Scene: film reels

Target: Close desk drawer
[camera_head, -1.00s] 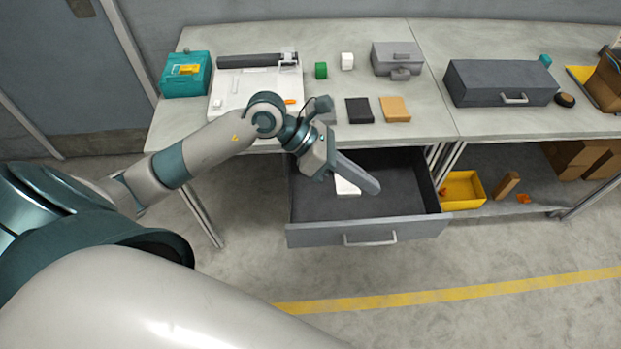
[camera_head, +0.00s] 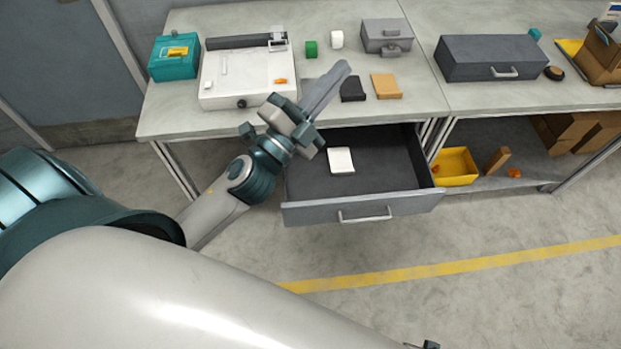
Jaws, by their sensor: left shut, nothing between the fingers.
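The desk drawer (camera_head: 390,174) is pulled out below the front edge of the grey desk (camera_head: 190,118). Its grey front panel carries a silver bar handle (camera_head: 365,216). A white block-like item (camera_head: 340,160) lies inside on the dark drawer floor. My left gripper (camera_head: 336,75) is shut and empty. In the picture it is over the desk's front edge, beside the black block, its fingers pointing up and right, away from the drawer handle. My left wrist is at the drawer's left back corner in the picture. My right gripper is not visible.
A white film device (camera_head: 245,80), a teal box (camera_head: 174,57), a black block (camera_head: 352,89) and a tan block (camera_head: 386,86) sit on the desk. A yellow bin (camera_head: 455,168) stands on the lower shelf at right. The floor before the drawer is clear.

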